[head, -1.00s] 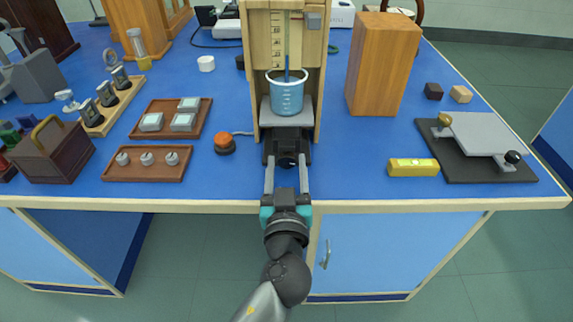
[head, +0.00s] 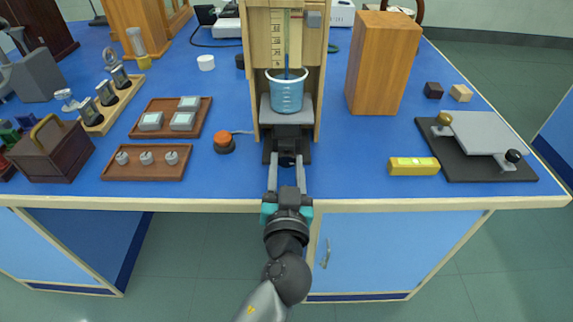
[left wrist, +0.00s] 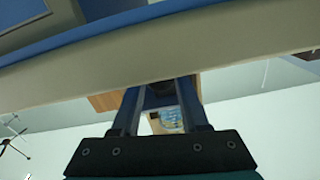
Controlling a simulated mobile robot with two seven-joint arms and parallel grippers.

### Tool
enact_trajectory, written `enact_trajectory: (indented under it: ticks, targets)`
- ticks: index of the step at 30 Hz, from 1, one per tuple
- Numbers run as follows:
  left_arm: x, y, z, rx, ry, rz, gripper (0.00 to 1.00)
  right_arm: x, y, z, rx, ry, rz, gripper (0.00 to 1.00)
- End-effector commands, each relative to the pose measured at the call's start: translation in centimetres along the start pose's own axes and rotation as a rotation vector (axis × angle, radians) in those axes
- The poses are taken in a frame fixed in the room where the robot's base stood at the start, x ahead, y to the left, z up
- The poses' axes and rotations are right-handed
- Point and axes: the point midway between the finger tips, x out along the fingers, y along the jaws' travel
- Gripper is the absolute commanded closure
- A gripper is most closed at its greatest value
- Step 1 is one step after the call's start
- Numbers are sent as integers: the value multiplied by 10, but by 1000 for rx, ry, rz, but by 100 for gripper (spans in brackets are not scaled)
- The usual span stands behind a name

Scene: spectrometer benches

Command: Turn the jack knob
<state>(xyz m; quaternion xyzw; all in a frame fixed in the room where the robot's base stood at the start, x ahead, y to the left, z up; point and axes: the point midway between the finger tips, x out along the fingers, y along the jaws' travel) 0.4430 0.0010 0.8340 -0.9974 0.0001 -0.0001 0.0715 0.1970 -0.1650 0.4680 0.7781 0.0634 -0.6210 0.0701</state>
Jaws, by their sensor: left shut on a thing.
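The dark jack (head: 290,140) stands at the front of the wooden stand, its knob (head: 287,161) facing me. On its grey plate (head: 306,112) sits a blue beaker (head: 287,95), with a thin rod hanging into it. My left gripper (head: 286,164) reaches in from the front edge, its two fingers shut on the knob from both sides. In the left wrist view the fingers (left wrist: 161,92) run up to the dark knob (left wrist: 160,87), which is mostly hidden. My right gripper is out of view.
A yellow level (head: 413,166) lies right of the jack; an orange button (head: 224,142) is left of it. A tall wooden block (head: 383,65) stands right of the stand. A tray of small weights (head: 115,174) lies left. The bench edge (head: 400,205) runs below my gripper.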

Motion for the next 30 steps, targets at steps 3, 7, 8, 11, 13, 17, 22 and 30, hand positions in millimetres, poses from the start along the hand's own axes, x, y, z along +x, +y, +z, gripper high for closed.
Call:
enact_trajectory:
  ticks: [3,7,8,11,13,17,22,30]
  targets:
    - [0,0,-1,100,1,-2,100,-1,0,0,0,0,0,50]
    - [1,0,-1,174,1,-1,100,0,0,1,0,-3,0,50]
    - [1,0,-1,184,1,-2,100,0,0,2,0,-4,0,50]
    - [1,-1,-1,202,2,-2,100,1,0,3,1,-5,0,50]
    - [1,-1,-1,204,2,-2,100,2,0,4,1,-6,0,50]
    - [1,-1,-1,203,2,-2,100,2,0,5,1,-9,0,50]
    - [1,-1,-1,202,2,-2,44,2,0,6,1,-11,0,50]
    - [0,0,0,200,1,-1,26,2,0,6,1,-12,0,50]
